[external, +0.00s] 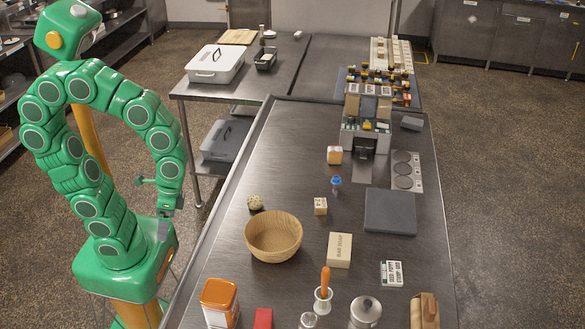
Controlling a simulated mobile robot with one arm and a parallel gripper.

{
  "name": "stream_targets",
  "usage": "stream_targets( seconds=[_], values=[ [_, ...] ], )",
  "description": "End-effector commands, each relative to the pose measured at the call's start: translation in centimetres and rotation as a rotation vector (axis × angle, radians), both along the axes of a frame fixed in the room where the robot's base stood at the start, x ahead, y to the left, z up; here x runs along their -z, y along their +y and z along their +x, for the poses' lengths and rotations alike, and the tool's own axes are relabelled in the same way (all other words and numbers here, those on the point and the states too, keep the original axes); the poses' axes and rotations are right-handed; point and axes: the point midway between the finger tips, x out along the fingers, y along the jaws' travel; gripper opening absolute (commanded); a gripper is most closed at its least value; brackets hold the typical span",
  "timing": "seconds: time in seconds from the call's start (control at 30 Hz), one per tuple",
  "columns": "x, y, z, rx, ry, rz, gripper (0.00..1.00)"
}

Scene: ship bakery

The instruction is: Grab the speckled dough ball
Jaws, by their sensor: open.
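A small pale ball with dark speckles (255,202), the speckled dough ball, rests on the metal counter (225,262) near its left edge. It sits just behind a round wooden bowl (273,236), outside it. My gripper (152,182) hangs at the end of my green arm, left of the counter and close to my base. It is open and apart from the ball, with nothing visible in it. The gripper is small here, so its fingertips are hard to make out.
Right of the ball are a small cube (320,206), a blue-topped item (336,183) and a dark slab (390,211). The counter's left edge lies between my gripper and the ball.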

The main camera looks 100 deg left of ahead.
Motion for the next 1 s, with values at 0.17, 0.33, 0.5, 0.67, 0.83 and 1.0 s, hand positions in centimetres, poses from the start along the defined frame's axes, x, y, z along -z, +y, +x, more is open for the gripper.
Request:
stream_targets(
  seconds=[0.17,0.33,0.5,0.67,0.83,1.0],
  values=[
    [1.0,0.3,2.5,-0.185,0.046,-0.092,0.86],
    [1.5,1.4,4.7,-0.366,0.081,-0.169,0.86],
    [2.1,2.9,7.0,-0.551,0.119,-0.252,0.86],
    [2.7,5.0,8.9,-0.728,0.155,-0.331,0.86],
    [3.2,7.7,10.8,-0.918,0.19,-0.424,0.86],
    [3.8,11.1,12.3,-1.109,0.224,-0.52,0.86]
  ],
)
